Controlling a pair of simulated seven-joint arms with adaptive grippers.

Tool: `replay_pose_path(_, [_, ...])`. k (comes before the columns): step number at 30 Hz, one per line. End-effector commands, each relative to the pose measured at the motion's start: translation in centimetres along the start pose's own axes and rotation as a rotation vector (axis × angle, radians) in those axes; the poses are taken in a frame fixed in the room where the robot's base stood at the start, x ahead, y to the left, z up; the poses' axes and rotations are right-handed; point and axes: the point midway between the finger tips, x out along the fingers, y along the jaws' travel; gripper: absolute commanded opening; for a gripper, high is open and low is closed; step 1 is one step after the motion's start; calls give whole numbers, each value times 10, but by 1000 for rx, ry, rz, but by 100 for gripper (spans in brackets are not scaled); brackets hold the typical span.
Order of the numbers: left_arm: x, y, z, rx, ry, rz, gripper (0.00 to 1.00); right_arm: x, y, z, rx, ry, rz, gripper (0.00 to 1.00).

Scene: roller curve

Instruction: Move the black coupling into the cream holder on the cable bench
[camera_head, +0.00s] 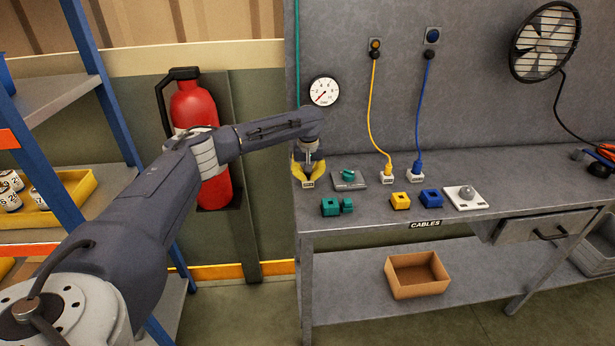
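My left gripper (308,179) reaches down with its yellow fingers at the bench's left end. A small cream holder (308,185) with a dark label shows at its fingertips. The fingers look spread around the spot just above this holder, but the space between them is small and dark. I cannot make out the black coupling for certain; it may be hidden between the fingers. I cannot tell whether they grip anything. The cable bench (550,190) is grey metal. My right gripper is not in view.
Right of the gripper are a grey plate with a teal part (348,176), teal blocks (331,206), a yellow block (400,201), a blue block (431,198) and a white knob plate (466,197). Yellow and blue plugs (416,168) stand behind. A red extinguisher (197,105) hangs left.

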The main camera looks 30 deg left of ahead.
Motion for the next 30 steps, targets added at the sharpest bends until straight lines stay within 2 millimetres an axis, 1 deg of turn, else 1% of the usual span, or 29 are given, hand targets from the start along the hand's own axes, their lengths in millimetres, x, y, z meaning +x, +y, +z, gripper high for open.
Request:
replay_pose_path(1, [16,-1,10,5,-19,-13,0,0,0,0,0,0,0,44])
replay_pose_path(9, [19,0,11,5,-20,-11,0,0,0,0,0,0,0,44])
replay_pose_path(21, [19,0,12,4,-20,-10,0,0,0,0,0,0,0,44])
replay_pose_path(22, [19,0,12,5,-20,-10,10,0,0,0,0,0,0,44])
replay_pose_path(27, [19,1,12,5,-21,-10,29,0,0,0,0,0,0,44])
replay_pose_path(29, [19,1,12,5,-21,-10,36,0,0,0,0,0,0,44])
replay_pose_path(30, [19,1,12,6,-21,-10,38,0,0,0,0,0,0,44])
